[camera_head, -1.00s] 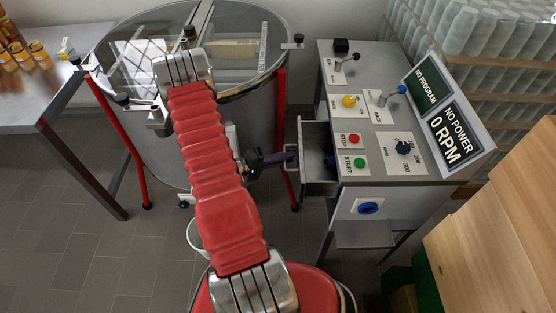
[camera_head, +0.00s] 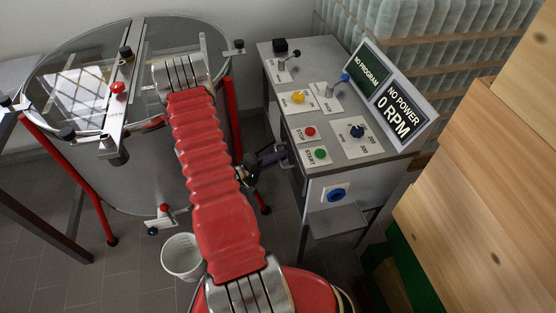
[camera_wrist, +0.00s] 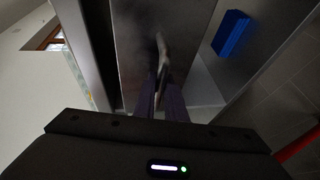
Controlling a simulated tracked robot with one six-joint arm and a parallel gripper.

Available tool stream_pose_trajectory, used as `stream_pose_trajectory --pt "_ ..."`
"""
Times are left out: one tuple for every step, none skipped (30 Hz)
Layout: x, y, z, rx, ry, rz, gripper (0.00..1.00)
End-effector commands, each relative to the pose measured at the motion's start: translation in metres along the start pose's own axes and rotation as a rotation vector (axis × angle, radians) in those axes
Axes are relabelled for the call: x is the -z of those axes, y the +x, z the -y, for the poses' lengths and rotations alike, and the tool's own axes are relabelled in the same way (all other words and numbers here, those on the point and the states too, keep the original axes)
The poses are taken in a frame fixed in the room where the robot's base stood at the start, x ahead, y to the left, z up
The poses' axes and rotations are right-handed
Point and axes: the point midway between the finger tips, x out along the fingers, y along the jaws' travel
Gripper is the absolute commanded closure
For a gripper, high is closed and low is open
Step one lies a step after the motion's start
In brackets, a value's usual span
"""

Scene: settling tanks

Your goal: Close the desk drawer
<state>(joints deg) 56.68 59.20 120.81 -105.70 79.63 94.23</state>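The grey desk (camera_head: 282,88) stands right of centre in the head view, with its drawer on the left side. The drawer shows there only as a narrow part beside my gripper (camera_head: 277,156), and I cannot tell whether it is fully in. In the wrist view a metal handle (camera_wrist: 162,50) stands on a grey panel (camera_wrist: 140,40). My gripper's dark purple fingers (camera_wrist: 163,88) reach to this handle and are close together. The handle's lower end lies at or between them; I cannot tell whether they grip it.
A blue block (camera_wrist: 231,33) shows right of the handle. A large round tank (camera_head: 150,170) with red legs stands left of the desk. A white bucket (camera_head: 182,257) is on the floor. Wooden boxes (camera_head: 470,220) fill the right side. Switches and a display (camera_head: 395,115) top the desk.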

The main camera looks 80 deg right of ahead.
Motion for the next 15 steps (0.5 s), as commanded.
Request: stream_pose_trajectory --pt "-0.0035 0.0022 0.0030 0.008 -0.003 0.007 1.00" --pt "-0.0034 0.0024 0.0030 0.008 -0.003 0.006 1.00" --pt "-0.0034 0.0026 0.0029 0.008 -0.003 0.007 1.00" --pt "-0.0034 0.0027 0.0029 0.008 -0.003 0.007 1.00" --pt "-0.0034 0.0028 0.0029 0.008 -0.003 0.007 1.00" --pt "-0.0035 0.0028 0.0029 0.008 -0.003 0.007 1.00" --pt "-0.0035 0.0028 0.0028 0.007 -0.003 0.008 1.00" --pt "-0.0035 0.0028 0.0028 0.007 -0.003 0.008 1.00" --pt "-0.0035 0.0028 0.0028 0.007 -0.003 0.008 1.00" --pt "-0.0035 0.0028 0.0028 0.007 -0.003 0.008 1.00" --pt "-0.0035 0.0027 0.0028 0.007 -0.003 0.008 0.87" --pt "-0.0033 0.0026 0.0027 0.007 -0.003 0.008 0.84" --pt "-0.0032 0.0025 0.0025 0.007 -0.003 0.008 0.82" --pt "-0.0031 0.0024 0.0023 0.006 -0.003 0.007 0.80" --pt "-0.0030 0.0024 0.0020 0.005 -0.002 0.007 0.77"
